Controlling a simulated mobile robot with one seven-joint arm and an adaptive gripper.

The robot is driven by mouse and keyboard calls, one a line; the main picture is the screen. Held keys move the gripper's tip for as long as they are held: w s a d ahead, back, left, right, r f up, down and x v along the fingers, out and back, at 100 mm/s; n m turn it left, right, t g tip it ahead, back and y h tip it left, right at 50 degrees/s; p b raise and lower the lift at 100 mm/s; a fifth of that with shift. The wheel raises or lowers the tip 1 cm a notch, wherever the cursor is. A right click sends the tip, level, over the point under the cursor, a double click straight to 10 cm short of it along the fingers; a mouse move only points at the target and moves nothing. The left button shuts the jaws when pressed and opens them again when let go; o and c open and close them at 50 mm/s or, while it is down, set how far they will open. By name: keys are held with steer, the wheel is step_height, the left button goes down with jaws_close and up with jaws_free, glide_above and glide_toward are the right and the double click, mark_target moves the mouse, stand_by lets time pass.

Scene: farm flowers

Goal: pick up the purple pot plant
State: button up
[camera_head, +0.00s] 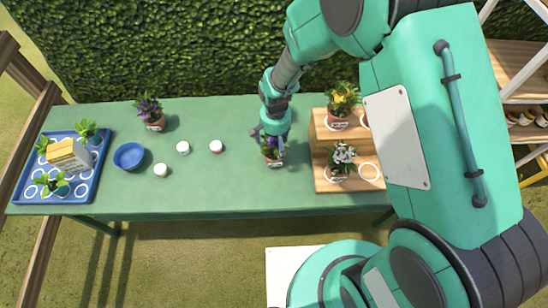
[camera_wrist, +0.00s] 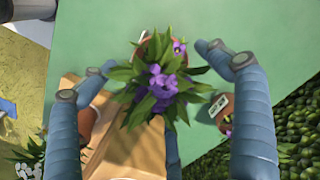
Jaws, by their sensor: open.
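A plant with purple flowers (camera_head: 274,150) stands in a terracotta pot with a white label on the green table, left of the wooden stand. My gripper (camera_head: 270,137) is directly above and around its leaves. In the wrist view the purple flowers and green leaves (camera_wrist: 158,86) lie between the spread blue-grey fingers of my open gripper (camera_wrist: 152,72). The leaves hide most of the pot. Whether any finger touches the plant cannot be told. A second plant with purple flowers (camera_head: 149,108) stands in a terracotta pot at the back left of the table.
The wooden stand (camera_head: 322,178) holds a yellow-flowered plant (camera_head: 343,98) and a white-flowered plant (camera_head: 341,157) close on the right. Small white-topped pots (camera_head: 216,147), a blue bowl (camera_head: 129,155) and a blue tray (camera_head: 83,193) are leftward. The table's front middle is clear.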

mark_target(274, 154)
steer(key=shift+f, duration=0.35)
steer(key=shift+f, duration=0.1)
steer(key=shift+a+f+b, duration=0.2)
steer(key=shift+f+b, duration=0.45)
steer(key=shift+f, duration=1.85)
steer(key=c, duration=1.6)
steer(key=shift+r, duration=0.1)
